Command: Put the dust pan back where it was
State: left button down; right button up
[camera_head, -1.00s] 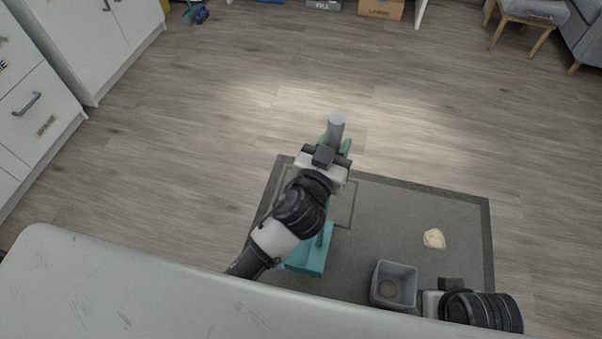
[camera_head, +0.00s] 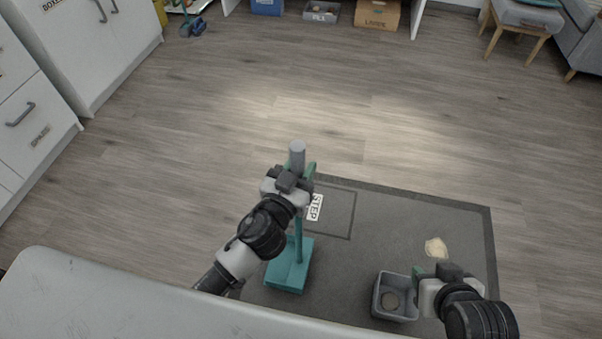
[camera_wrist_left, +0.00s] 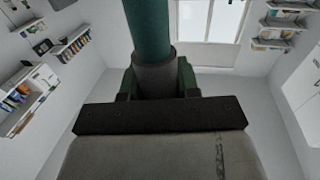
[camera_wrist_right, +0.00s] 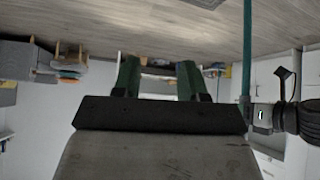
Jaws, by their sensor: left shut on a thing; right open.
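The dust pan (camera_head: 287,272) is teal, with a tall upright handle ending in a grey grip (camera_head: 297,152). My left gripper (camera_head: 298,172) is shut on the handle near its top. In the left wrist view the handle (camera_wrist_left: 148,30) runs between the fingers (camera_wrist_left: 155,80). The pan hangs low over or on the grey mat; I cannot tell whether it touches. A rectangle outlined on the mat with a "STEP" label (camera_head: 315,207) lies just right of the handle. My right gripper (camera_head: 428,272) is open and empty beside the grey bin; its fingers (camera_wrist_right: 157,80) stand apart in the right wrist view.
A grey square bin (camera_head: 395,297) and a pale crumpled piece (camera_head: 436,248) are on the mat (camera_head: 455,222). A white surface (camera_head: 90,295) fills the lower left. White cabinets (camera_head: 85,50) stand at left.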

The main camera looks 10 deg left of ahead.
pick_arm(q)
jog(key=shift+f, duration=0.75)
pick_arm(e)
jog(key=w+r+t, duration=0.1)
jog(key=w+a+t, duration=0.1)
jog(key=w, duration=0.1)
jog(key=shift+a+r+y, duration=0.1)
jog(key=shift+r+y, duration=0.2)
jog(key=shift+r, duration=0.1)
pick_arm(q)
jog(key=shift+b, duration=0.3)
pick_arm(e)
jog(key=shift+t, duration=0.3)
pick_arm(q)
jog(key=shift+f, duration=0.15)
jog(key=c, duration=0.8)
grip_release()
pick_arm(e)
jog(key=shift+w+r, duration=0.15)
jog(key=shift+w, duration=0.05)
